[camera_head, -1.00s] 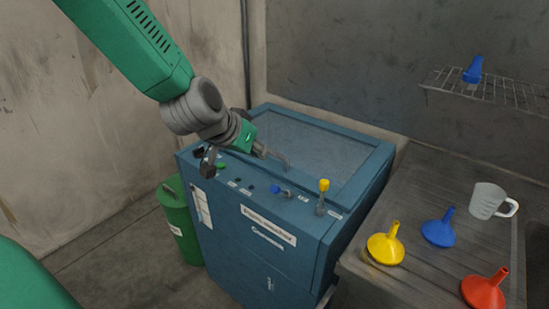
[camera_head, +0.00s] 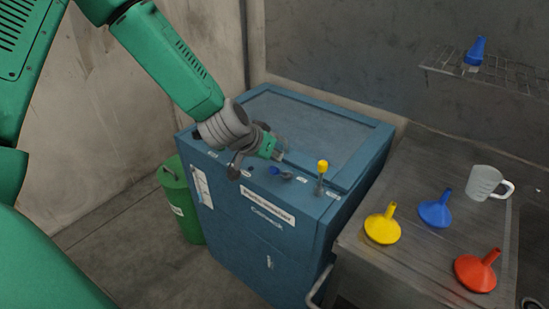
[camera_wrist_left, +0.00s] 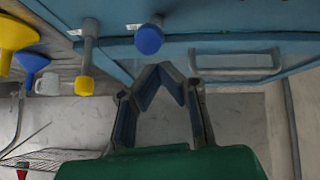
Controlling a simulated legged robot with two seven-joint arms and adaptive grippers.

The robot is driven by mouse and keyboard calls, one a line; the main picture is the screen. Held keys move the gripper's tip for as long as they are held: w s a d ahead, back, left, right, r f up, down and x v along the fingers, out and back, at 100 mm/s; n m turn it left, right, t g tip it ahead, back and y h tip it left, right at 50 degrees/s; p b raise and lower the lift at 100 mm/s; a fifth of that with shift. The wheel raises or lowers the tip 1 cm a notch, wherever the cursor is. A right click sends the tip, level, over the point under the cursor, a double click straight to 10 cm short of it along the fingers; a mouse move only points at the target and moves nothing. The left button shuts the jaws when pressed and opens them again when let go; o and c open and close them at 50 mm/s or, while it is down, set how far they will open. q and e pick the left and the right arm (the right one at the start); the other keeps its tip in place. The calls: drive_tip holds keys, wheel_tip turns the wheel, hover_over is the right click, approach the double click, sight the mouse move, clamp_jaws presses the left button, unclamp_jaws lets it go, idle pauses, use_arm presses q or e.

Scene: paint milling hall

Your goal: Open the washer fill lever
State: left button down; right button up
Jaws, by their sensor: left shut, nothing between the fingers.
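The blue washer (camera_head: 245,232) stands in the middle of the head view. Along its top front edge are a lever with a yellow knob (camera_head: 323,164), standing upright, and a lever with a blue knob (camera_head: 274,171), lying low. I cannot read their labels, so I cannot tell which is the fill lever. My left gripper (camera_head: 282,152) is shut and empty above the panel, behind the blue knob and left of the yellow one. In the wrist view the gripper's fingertips (camera_wrist_left: 162,68) meet just below the blue knob (camera_wrist_left: 149,39); the yellow knob (camera_wrist_left: 84,86) is farther left. No contact is clear.
A bench at right holds a yellow funnel (camera_head: 382,226), a blue funnel (camera_head: 436,211), a red funnel (camera_head: 478,271) and a clear jug (camera_head: 486,184). A wire shelf (camera_head: 500,82) hangs above. A green bin (camera_head: 183,200) stands left of the washer. The lid handle (camera_wrist_left: 235,62) shows in the wrist view.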

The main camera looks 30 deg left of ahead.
use_arm(q)
drive_tip(key=shift+s+f, duration=0.25)
drive_tip(key=shift+s, duration=0.05)
drive_tip(key=shift+w, duration=0.1)
